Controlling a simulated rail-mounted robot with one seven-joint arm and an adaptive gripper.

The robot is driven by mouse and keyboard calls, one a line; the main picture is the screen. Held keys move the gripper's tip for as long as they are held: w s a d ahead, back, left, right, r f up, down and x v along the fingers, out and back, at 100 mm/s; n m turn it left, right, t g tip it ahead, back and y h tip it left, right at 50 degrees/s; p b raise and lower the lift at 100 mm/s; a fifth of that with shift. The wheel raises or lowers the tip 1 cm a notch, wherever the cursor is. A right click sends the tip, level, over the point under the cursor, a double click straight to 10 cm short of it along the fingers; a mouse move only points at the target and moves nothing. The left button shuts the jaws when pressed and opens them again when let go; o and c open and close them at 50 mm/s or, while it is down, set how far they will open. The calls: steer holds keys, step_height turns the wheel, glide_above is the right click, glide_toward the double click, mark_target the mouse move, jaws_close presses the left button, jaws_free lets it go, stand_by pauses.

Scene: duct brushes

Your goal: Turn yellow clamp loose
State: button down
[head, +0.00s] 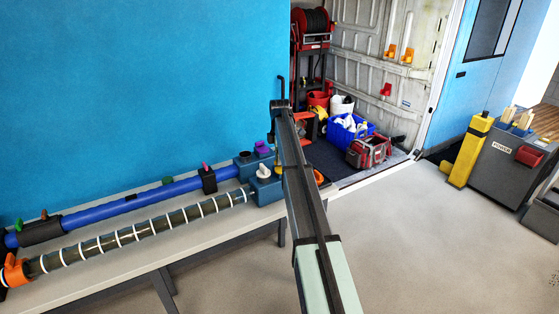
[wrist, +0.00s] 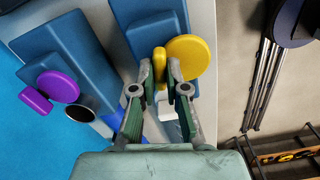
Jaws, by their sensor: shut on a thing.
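The yellow clamp, a round disc (wrist: 190,58) with a narrow tab (wrist: 159,62), sits against a blue block (wrist: 145,28) in the wrist view. My gripper (wrist: 160,76) has its fingers on either side of the tab and is shut on it. The disc shows beyond the right finger.
A blue pipe (head: 130,200) and a ringed clear tube (head: 140,232) lie along the bench (head: 120,285).

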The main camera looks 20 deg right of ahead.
steer(key=shift+n, duration=1.2)
steer(key=c, duration=1.2)
jaws_free()
step_height(320, 180, up, 12)
steer(key=shift+a, duration=0.15)
